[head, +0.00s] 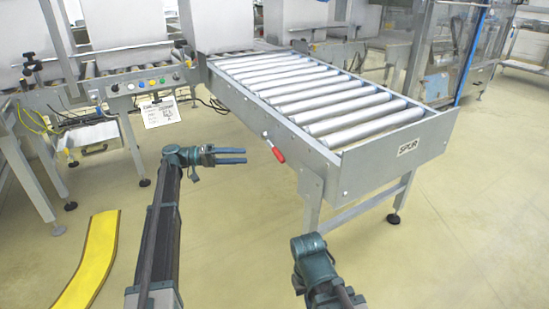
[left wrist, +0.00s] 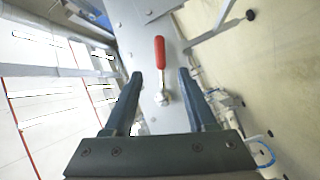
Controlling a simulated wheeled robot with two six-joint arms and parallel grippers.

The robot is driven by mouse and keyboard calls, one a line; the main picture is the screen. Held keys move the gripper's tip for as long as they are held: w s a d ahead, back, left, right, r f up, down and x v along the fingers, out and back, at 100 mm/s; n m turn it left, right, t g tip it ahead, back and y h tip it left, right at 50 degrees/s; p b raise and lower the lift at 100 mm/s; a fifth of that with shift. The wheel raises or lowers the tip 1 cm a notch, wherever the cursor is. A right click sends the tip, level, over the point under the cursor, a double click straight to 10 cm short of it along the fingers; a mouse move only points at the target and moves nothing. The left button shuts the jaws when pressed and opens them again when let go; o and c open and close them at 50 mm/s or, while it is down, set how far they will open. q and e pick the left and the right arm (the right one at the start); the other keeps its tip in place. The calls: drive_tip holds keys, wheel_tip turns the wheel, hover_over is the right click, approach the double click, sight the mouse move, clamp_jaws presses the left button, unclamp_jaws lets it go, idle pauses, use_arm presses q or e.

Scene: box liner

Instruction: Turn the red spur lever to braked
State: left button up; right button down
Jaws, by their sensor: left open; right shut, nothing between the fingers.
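The red spur lever (head: 277,152) sits on the near side plate of the roller conveyor marked SPUR (head: 408,147). In the head view its red handle slopes down to the right from its pivot. In the left wrist view the red lever (left wrist: 160,54) shows between and beyond my fingers, with its pale pivot (left wrist: 163,97) below the handle. My left gripper (head: 245,156) is open, just left of the lever, fingers pointing at it and apart from it. It also shows in the left wrist view (left wrist: 160,78). My right gripper (head: 306,243) is at the bottom, away from the conveyor; its fingertips are hard to make out.
A control panel with coloured buttons (head: 150,83) and a hanging paper sign (head: 159,112) stand left of the conveyor. A yellow floor strip (head: 92,262) lies at lower left. The conveyor leg (head: 312,190) stands right of the lever. The floor at right is clear.

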use_arm(q)
drive_tip(key=w+d, duration=0.1)
drive_tip(key=d, duration=1.1)
clamp_jaws()
idle(1.1)
